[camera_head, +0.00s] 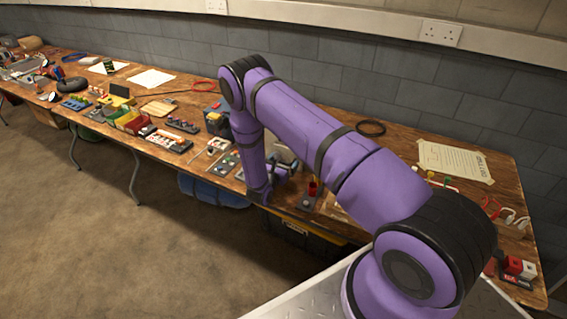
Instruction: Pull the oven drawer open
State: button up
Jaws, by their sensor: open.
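My purple arm reaches across the wooden workbench and bends down at its middle. My gripper (287,168) is small and partly hidden at the arm's lower end, low over the bench, with its jaws open. A pale, box-like shape (284,152) shows just behind it, mostly covered by the arm. I cannot tell whether this is the oven, and no oven drawer can be made out. I cannot tell whether the gripper touches anything.
The long workbench (185,90) runs along a grey block wall. A small board with a red part (312,188) is right of the gripper. Switch boards (224,163) lie to the left. A black-and-yellow crate (300,236) sits under the bench. The floor in front is clear.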

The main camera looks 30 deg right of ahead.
jog(key=c, duration=1)
jog(key=shift+o, duration=0.2)
jog(key=shift+s+a, duration=0.2)
jog(key=shift+a, duration=0.2)
jog(key=v, duration=1.3)
jog(key=shift+s+a, duration=0.25)
jog(key=o, duration=1)
jog(key=shift+c, duration=0.2)
jog(key=shift+a, duration=0.1)
jog(key=v, duration=1)
jog(key=shift+s+a, duration=0.2)
jog(key=shift+a, duration=0.05)
